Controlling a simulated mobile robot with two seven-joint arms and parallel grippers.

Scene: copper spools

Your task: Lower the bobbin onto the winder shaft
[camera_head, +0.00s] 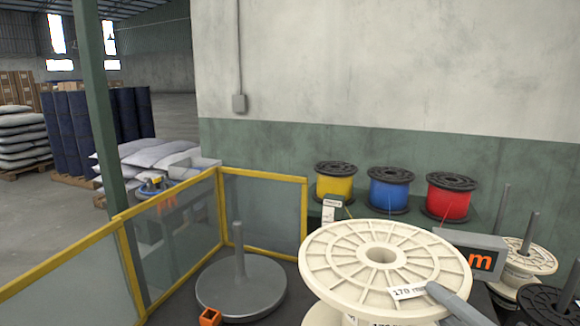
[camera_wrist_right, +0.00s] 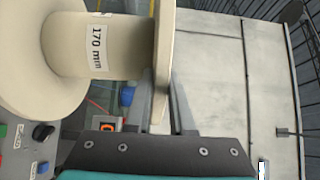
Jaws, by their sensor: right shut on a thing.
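A large cream bobbin (camera_head: 325,262) with a spoked flange, a centre hole and a "170 mm" label fills the lower middle of the head view. Its barrel and flanges also show in the wrist view (camera_wrist_right: 120,50). My right gripper (camera_head: 440,292) is shut on the bobbin's flange at its near right; in the wrist view its fingers (camera_wrist_right: 160,112) straddle the flange edge. The winder shaft (camera_head: 239,252) is a bare upright grey post on a round grey plate (camera_head: 240,290), left of the bobbin in the head view. The bobbin is apart from it. My left gripper is out of view.
Yellow-framed clear guards (camera_head: 263,178) stand behind and left of the shaft. Yellow (camera_head: 335,186), blue (camera_head: 389,195) and red (camera_head: 448,203) spools line the back. A grey box (camera_head: 455,242) and another cream spool (camera_head: 530,258) stand right. An orange block (camera_head: 210,317) is near the plate.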

